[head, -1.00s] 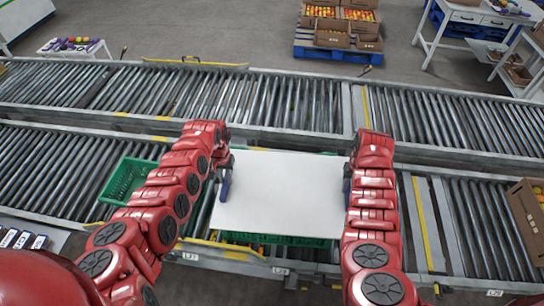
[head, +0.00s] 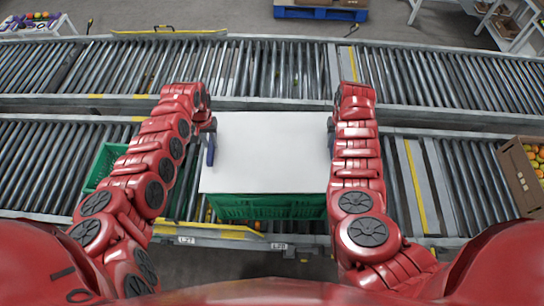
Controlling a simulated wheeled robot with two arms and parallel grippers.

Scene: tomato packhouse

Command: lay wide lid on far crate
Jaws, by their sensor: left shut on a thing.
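The white wide lid (head: 266,152) is roughly level over a green crate (head: 268,207) on the near conveyor. The crate's front wall shows below the lid's near edge; its top is hidden. I cannot tell whether the lid touches its rim. My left gripper (head: 211,141), with a dark blue finger, is shut on the lid's left edge. My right gripper (head: 331,138) is at the lid's right edge, mostly hidden by its arm, so its jaws cannot be made out. Another green crate (head: 104,166) stands further left, partly behind my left arm.
The near roller conveyor (head: 30,160) and a far roller conveyor (head: 270,70) run across the view. A cardboard box of tomatoes (head: 522,172) stands at the right. A blue pallet (head: 320,13) is on the floor beyond.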

